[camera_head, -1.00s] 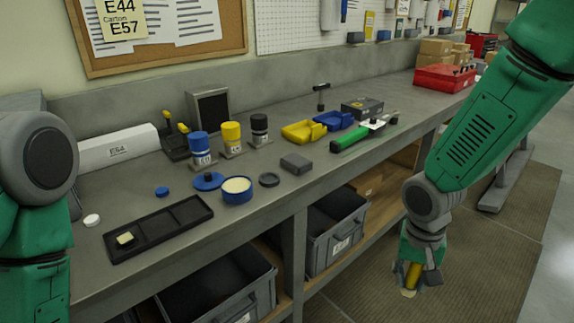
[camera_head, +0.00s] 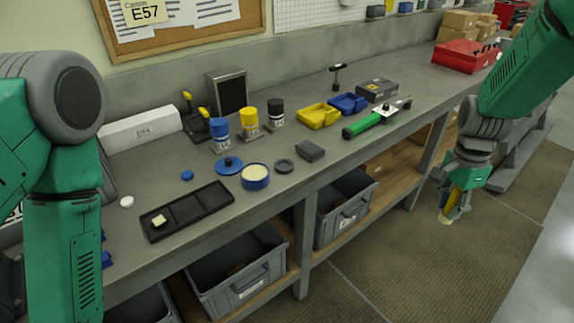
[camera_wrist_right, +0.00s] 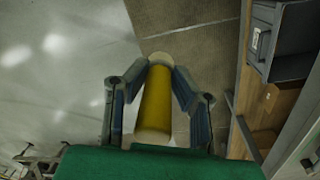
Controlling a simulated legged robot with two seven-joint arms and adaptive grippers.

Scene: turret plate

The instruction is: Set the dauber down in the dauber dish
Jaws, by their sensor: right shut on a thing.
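My right gripper (camera_head: 452,198) is shut on the dauber, a yellow cylinder (camera_head: 453,200) with a pale end. It hangs in front of the bench, over the floor mat and clear of the bench top. In the right wrist view the dauber (camera_wrist_right: 157,100) lies between the two fingers (camera_wrist_right: 160,95), its cream end away from the palm.
A black tray (camera_head: 188,213) with a cream block lies near the bench's front edge. A blue lid (camera_head: 229,165), grey block (camera_head: 310,151), several bottles, yellow bin (camera_head: 319,116) and green-handled tool (camera_head: 362,126) stand around the dish. Grey crates (camera_head: 241,283) sit below.

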